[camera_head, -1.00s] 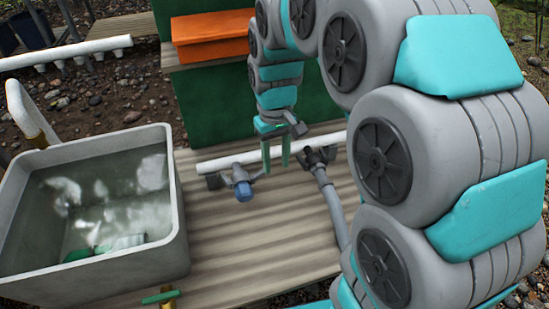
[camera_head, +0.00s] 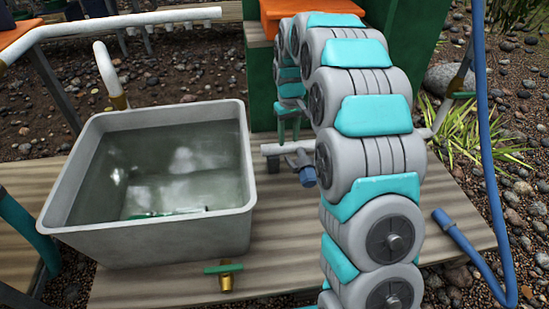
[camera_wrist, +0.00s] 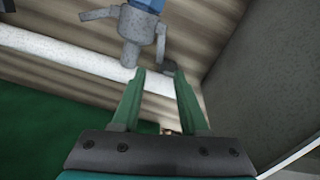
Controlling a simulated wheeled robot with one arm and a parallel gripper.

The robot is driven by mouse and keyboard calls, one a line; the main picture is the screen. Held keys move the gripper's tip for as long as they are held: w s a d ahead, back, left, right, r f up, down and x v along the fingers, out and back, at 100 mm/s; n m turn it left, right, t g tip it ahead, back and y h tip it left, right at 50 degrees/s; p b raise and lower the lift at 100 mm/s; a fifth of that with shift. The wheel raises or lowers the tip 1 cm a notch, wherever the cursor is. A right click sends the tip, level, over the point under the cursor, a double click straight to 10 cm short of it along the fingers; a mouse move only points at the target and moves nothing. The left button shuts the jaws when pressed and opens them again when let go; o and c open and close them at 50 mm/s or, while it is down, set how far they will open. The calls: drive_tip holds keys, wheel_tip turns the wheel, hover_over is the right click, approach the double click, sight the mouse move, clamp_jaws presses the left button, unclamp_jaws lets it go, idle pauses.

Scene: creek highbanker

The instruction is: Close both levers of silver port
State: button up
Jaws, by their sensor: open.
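The silver port (camera_head: 301,160) is a grey fitting with a blue end (camera_head: 307,176), on the white pipe beside the grey tub. In the wrist view the silver port (camera_wrist: 138,30) is at the top centre. One lever (camera_wrist: 98,14) sticks out to the left there; another narrow part (camera_wrist: 161,38), seemingly the other lever, is on its right side. My gripper (camera_head: 288,130) is open and empty, just behind and left of the port. In the wrist view my gripper's (camera_wrist: 160,75) green fingers are spread below the port, apart from it.
The grey water-filled tub (camera_head: 240,222) stands close on the left. A brass valve with a green handle (camera_head: 223,268) is in front. The white pipe (camera_wrist: 75,50) crosses the wrist view. A blue hose (camera_head: 490,190) lies right. My arm hides part of the platform (camera_head: 125,285).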

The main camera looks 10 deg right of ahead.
sight(288, 157)
drive_tip(key=shift+f+b, duration=0.45)
drive_tip(key=shift+f, duration=3.45)
drive_tip(key=shift+c, duration=0.3)
clamp_jaws()
